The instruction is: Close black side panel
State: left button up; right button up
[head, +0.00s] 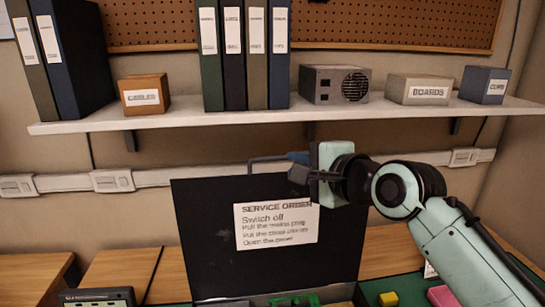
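The black side panel (205,245) stands upright in the middle of the head view, leaning slightly. A white paper headed "SERVICE ORDER" (276,224) is on its face. My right gripper (298,174) is at the panel's upper right edge, with its fingers pointing left. It overlaps the top edge in the picture; I cannot tell whether it touches the panel or whether its fingers are apart. The panel's lower edge and what it is attached to are mostly cut off by the frame. My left gripper is not in view.
A white shelf (215,117) with binders, small boxes and a grey unit with a fan grille (335,84) runs above the panel. A green mat (405,284) on the wooden table (115,270) holds a yellow block (388,299) and a pink block (441,296).

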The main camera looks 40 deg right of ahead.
aim_at(273, 159)
jog(key=p+x, duration=0.1)
jog(key=x, duration=0.9)
jog(key=shift+w+f, duration=0.15)
jog(key=shift+w, duration=0.1)
grip_shut()
